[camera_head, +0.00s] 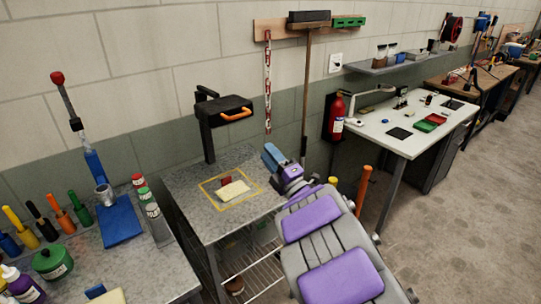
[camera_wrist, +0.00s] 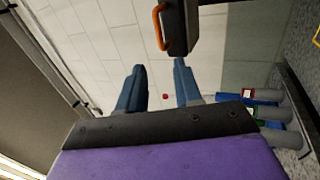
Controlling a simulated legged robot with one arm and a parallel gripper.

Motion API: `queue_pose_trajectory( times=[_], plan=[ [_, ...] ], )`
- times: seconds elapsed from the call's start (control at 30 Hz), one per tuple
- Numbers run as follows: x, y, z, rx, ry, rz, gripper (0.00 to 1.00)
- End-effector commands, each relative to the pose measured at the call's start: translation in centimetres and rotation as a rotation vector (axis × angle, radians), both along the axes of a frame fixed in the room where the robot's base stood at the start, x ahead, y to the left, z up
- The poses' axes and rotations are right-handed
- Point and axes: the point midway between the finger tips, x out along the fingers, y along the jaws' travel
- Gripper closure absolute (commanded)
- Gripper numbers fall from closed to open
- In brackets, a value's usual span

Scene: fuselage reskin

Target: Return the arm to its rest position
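My gripper (camera_head: 273,157) is at the end of my purple and grey arm, over the right side of the grey metal table (camera_head: 185,190) in the head view. In the wrist view its two blue fingers (camera_wrist: 160,86) stand apart with nothing held between them. The arm reaches up from the lower right of the head view, partly stretched out. A small red dot shows far behind the fingers in the wrist view.
A black device with an orange handle (camera_head: 228,110) stands over the table, left of my gripper. A cream block (camera_head: 233,190) lies in a yellow outline. A red extinguisher (camera_head: 335,117) and white bench (camera_head: 400,137) are to the right. Grey floor is open at far right.

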Motion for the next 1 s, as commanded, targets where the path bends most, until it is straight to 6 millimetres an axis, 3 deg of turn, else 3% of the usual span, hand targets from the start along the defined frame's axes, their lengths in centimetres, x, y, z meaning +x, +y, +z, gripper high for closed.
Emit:
queue_pose_trajectory(
  times=[0.27, 0.37, 0.63, 0.83, 1.0],
  plan=[
    [0.0, -0.3, 0.2, 0.002, 0.007, -0.008, 0.66],
    [0.4, -1.4, 0.5, 0.007, 0.053, -0.049, 0.66],
    [0.9, -8.5, 0.3, 0.105, 0.377, -0.32, 0.66],
    [-2.1, -13.9, -1.2, 0.256, 0.646, -0.535, 0.66],
    [-6.9, -17.2, -3.3, 0.416, 0.878, -0.704, 0.66]
  ],
)
